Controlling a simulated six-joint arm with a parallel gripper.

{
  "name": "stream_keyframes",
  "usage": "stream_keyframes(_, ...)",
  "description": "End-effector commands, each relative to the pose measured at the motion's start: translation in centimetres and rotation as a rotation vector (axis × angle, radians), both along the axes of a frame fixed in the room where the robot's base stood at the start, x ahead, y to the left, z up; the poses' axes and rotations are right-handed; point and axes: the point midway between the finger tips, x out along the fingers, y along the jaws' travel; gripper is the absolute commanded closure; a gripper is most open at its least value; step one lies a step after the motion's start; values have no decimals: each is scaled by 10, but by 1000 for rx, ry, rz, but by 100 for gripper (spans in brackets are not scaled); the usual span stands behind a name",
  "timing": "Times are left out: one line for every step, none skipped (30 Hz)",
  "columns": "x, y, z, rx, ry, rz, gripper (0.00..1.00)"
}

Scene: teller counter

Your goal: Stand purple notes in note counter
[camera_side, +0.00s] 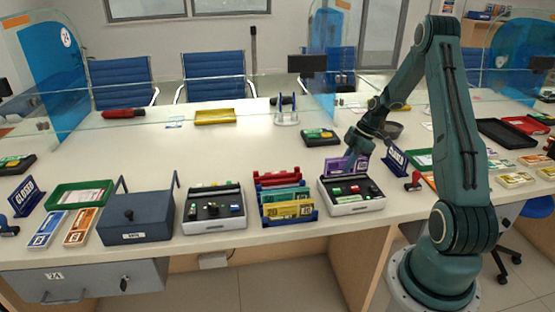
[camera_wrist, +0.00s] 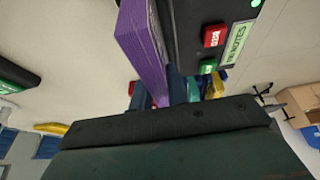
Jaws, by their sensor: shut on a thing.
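The purple notes (camera_side: 340,166) form an upright bundle at the back of the right-hand grey and white machine (camera_side: 352,206), which looks like the note counter. My gripper (camera_side: 358,154) is shut on the bundle from above and behind. In the wrist view the purple bundle (camera_wrist: 140,45) stretches up from between the fingers (camera_wrist: 172,90), beside the dark machine (camera_wrist: 188,25) with a red button and a green "NOTES" label. I cannot tell whether the bundle's lower edge touches the machine or is inside it.
A blue rack (camera_side: 287,210) with red, green and yellow notes stands left of the machine. A similar machine (camera_side: 212,212) and a dark blue box (camera_side: 135,215) stand further left. A blue sign (camera_side: 396,158) and a red-handled stamp (camera_side: 413,182) are close on the right.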

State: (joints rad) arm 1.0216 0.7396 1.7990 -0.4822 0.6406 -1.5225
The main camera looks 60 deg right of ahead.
Motion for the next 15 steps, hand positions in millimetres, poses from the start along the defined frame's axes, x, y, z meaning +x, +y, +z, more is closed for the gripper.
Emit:
stream_keyframes(0,0,0,0,0,0,100)
stream_keyframes(0,0,0,0,0,0,100)
stream_keyframes(0,0,-1,0,0,0,100)
stream_keyframes(0,0,-1,0,0,0,100)
stream_keyframes(0,0,-2,0,0,0,100)
stream_keyframes(0,0,-3,0,0,0,100)
stream_keyframes(0,0,-3,0,0,0,100)
stream_keyframes(0,0,-4,0,0,0,100)
stream_keyframes(0,0,-5,1,-1,0,100)
stream_keyframes(0,0,-6,1,-1,0,100)
stream_keyframes(0,0,-7,1,-1,0,100)
stream_keyframes(0,0,-8,1,-1,0,100)
stream_keyframes(0,0,-8,1,-1,0,100)
stream_keyframes(0,0,-9,1,-1,0,100)
stream_keyframes(0,0,-10,1,-1,0,100)
